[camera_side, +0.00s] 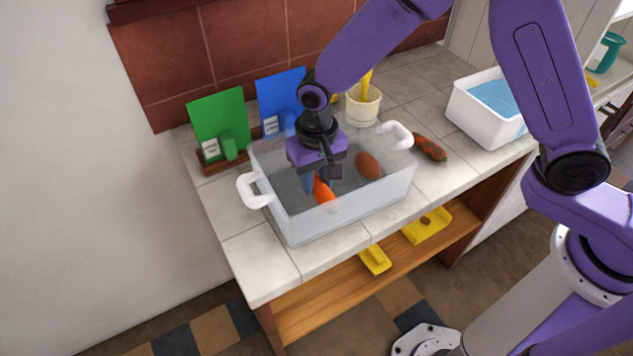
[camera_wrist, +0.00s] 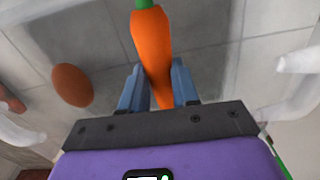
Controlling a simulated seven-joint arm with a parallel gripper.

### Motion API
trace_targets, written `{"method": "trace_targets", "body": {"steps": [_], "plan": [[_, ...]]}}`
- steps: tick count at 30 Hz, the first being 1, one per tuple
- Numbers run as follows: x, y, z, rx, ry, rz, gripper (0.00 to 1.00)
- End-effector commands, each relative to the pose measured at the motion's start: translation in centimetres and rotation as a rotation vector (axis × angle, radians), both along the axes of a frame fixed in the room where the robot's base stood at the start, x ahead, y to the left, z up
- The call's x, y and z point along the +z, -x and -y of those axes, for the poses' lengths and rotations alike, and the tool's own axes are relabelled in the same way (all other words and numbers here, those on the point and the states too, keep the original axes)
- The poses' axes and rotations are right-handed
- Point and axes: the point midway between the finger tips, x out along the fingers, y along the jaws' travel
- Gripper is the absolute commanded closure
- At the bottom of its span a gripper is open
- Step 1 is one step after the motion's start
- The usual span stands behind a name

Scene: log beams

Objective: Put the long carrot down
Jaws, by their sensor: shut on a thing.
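The long carrot (camera_side: 323,191) is bright orange. My gripper (camera_side: 312,184) is shut on it inside the clear-walled bin (camera_side: 352,210) with white handles. In the wrist view the carrot (camera_wrist: 152,45) lies between the two blue-grey fingers (camera_wrist: 158,88), its green top pointing away from the gripper. The side view shows the carrot tilted, its lower end toward the bin's front. I cannot tell whether it touches the bin floor. A brown, egg-shaped item (camera_side: 368,165) lies in the bin to the right of the carrot, apart from it; it also shows in the wrist view (camera_wrist: 72,85).
A dark reddish vegetable (camera_side: 429,148) lies on the counter right of the bin. A white tub with blue contents (camera_side: 460,108) stands farther right. Green (camera_side: 219,116) and blue (camera_side: 279,91) boards and a cream pot (camera_side: 362,106) stand behind. Yellow trays (camera_side: 427,226) sit on the shelf below.

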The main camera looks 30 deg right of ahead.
Motion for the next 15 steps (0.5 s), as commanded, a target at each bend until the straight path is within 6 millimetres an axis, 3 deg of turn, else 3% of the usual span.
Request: {"method": "trace_targets", "body": {"steps": [4, 15], "plan": [[-1.6, 0.0, 0.0, 0.000, 0.002, -0.002, 1.00], [-1.9, 0.0, 0.0, 0.000, 0.000, 0.000, 1.00]]}}
